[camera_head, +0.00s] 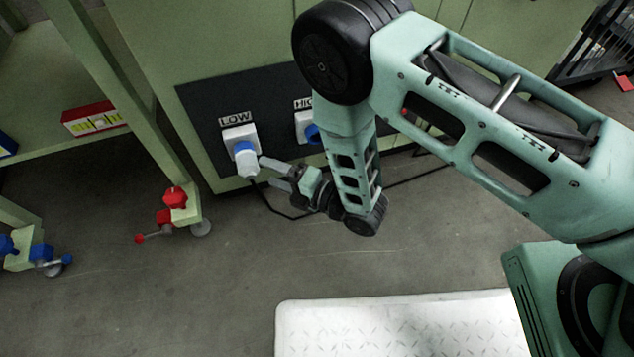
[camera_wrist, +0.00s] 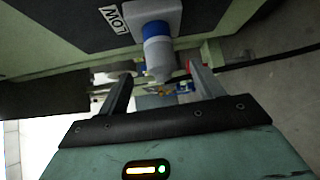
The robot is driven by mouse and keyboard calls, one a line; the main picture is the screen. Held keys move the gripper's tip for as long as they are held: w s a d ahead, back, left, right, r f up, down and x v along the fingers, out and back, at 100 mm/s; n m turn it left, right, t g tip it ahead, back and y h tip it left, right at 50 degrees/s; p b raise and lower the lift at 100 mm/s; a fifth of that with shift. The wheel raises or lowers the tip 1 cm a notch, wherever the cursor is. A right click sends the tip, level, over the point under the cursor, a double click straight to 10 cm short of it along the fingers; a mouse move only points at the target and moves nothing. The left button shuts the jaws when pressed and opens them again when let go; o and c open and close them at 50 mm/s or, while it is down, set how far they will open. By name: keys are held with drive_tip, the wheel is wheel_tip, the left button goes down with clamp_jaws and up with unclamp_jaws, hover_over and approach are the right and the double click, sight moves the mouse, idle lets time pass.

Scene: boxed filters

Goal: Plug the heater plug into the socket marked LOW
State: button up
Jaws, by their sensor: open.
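The socket marked LOW (camera_head: 238,136) is a white box on a dark panel. A white plug (camera_head: 247,165) sits at its blue collar, pointing out and down; how deep it is seated I cannot tell. In the wrist view the plug (camera_wrist: 160,66) hangs from the blue collar of the LOW socket (camera_wrist: 150,12), beyond and between my finger tips. My gripper (camera_head: 268,171) is open, just right of the plug, with its fingers (camera_wrist: 160,82) spread and nothing held between them. A black cable (camera_head: 268,204) runs from near the plug along the floor behind my arm.
A second socket with a partly hidden label (camera_head: 304,126) and a blue part stands to the right, partly behind my arm. A green rack leg with red knobs (camera_head: 174,198) stands left. A white floor mat (camera_head: 400,325) lies in front. The grey floor between is clear.

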drive_tip(key=p+v, duration=0.3)
drive_tip(key=v, duration=0.7)
drive_tip(key=shift+p, duration=0.3)
drive_tip(key=shift+d, duration=0.15)
